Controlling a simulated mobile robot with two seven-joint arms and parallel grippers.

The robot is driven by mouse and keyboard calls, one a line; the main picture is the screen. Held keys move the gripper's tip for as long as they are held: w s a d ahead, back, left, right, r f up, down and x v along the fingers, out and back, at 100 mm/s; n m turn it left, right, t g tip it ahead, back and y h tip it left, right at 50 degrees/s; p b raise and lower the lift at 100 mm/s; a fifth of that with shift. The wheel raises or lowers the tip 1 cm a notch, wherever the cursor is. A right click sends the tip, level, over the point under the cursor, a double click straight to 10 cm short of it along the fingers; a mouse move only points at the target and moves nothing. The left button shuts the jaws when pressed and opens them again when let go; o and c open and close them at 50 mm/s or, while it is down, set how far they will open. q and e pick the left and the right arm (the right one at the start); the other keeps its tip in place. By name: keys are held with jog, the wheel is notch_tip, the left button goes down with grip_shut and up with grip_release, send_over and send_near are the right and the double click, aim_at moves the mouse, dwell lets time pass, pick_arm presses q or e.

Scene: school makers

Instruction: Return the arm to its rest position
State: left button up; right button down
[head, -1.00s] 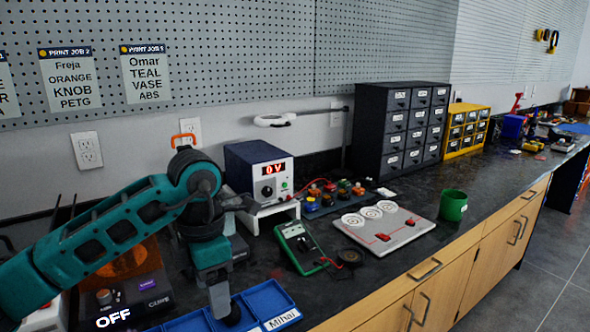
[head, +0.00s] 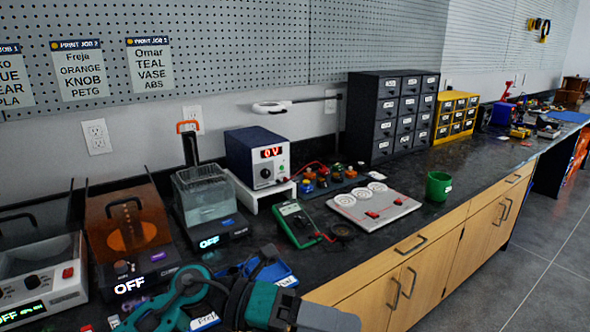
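My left arm is teal and black and comes in low at the bottom left of the head view, folded in front of the bench. Its dark end with my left gripper (head: 325,317) is at the bottom edge, off the bench top and in front of the wooden cabinets. The fingers are not clear, so I cannot tell whether it is open or shut. I see nothing held in it. The arm covers part of a blue tray (head: 287,279) with name labels. My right gripper is not in view.
On the black bench (head: 400,230) stand a water-bath machine (head: 205,195), an orange-lidded machine (head: 130,232), a power supply (head: 258,160), a green multimeter (head: 296,223), a white board (head: 374,205), a green mug (head: 438,185) and drawer cabinets (head: 392,115). Floor at right is clear.

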pick_arm(q)
jog(key=w+a+f+n+t+y+p, duration=0.1)
jog(key=w+a+f+n+t+y, duration=0.3)
jog(key=n+t, duration=0.8)
jog(key=w+a+r+n+t+h, duration=0.15)
jog(key=a+n+t, duration=0.6)
jog(key=n, duration=0.75)
jog(key=s+a+f+n+g+y, duration=0.1)
jog(key=s+a+f+n+y, duration=0.2)
jog(key=f, duration=0.4)
jog(key=s+a+f+n+g+y+p, duration=0.1)
jog(key=s+a+f+n+g+y, duration=0.1)
jog(key=s+a+f+n+y, duration=0.2)
jog(key=s+a+f+n+g+y, duration=0.2)
jog(key=s+a+f+n+y, duration=0.2)
jog(key=f+n, duration=0.3)
notch_tip(320, 180, down, 4)
jog(key=shift+s+f+y, duration=0.1)
jog(key=shift+s+y, duration=0.35)
jog(key=shift+s, duration=0.05)
